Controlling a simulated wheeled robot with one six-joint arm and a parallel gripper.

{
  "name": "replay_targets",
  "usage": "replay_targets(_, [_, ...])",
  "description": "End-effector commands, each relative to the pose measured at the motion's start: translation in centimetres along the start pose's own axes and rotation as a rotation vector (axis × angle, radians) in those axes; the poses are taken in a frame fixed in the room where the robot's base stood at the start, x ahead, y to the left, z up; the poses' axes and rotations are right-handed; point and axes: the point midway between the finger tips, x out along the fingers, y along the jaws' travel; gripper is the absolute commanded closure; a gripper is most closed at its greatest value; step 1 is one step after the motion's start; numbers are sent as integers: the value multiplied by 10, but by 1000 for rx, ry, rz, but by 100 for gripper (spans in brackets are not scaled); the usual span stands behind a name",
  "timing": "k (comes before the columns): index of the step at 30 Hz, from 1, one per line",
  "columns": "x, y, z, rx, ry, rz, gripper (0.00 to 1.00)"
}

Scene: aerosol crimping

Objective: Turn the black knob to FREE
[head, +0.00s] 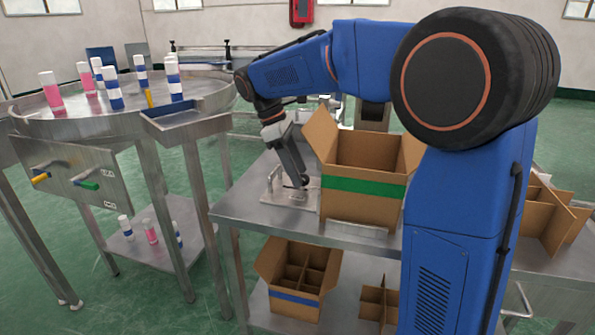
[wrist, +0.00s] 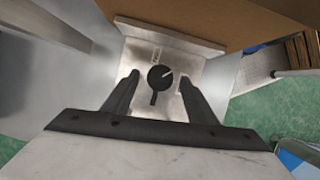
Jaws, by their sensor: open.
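The black knob (wrist: 161,77) is round, with a white pointer line toward the upper right, and sits on a metal plate (wrist: 190,52) in the wrist view. A short dark bar extends below the knob. A small label (wrist: 156,54) lies above it, too small to read. My gripper (wrist: 160,80) is open, with one finger on each side of the knob and a gap on both sides. In the head view my gripper (head: 300,182) reaches down at the plate (head: 289,195) on the table; the knob cannot be made out clearly there.
An open cardboard box (head: 364,185) with a green band stands right beside the plate on the steel table (head: 240,208). A round table (head: 120,110) with several bottles stands at left. Another divided box (head: 294,300) is on the lower shelf.

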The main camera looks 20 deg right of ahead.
Motion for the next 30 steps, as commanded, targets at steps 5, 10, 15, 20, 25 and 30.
replay_targets(5, [5,0,0,0,0,0,48])
replay_targets(10, [5,0,0,0,0,0,48])
replay_targets(15, [5,0,0,0,0,0,81])
replay_targets(20, [5,0,0,-1,0,0,89])
replay_targets(25, [5,-1,0,-20,1,9,89])
replay_targets(30, [4,-2,0,-87,1,37,89])
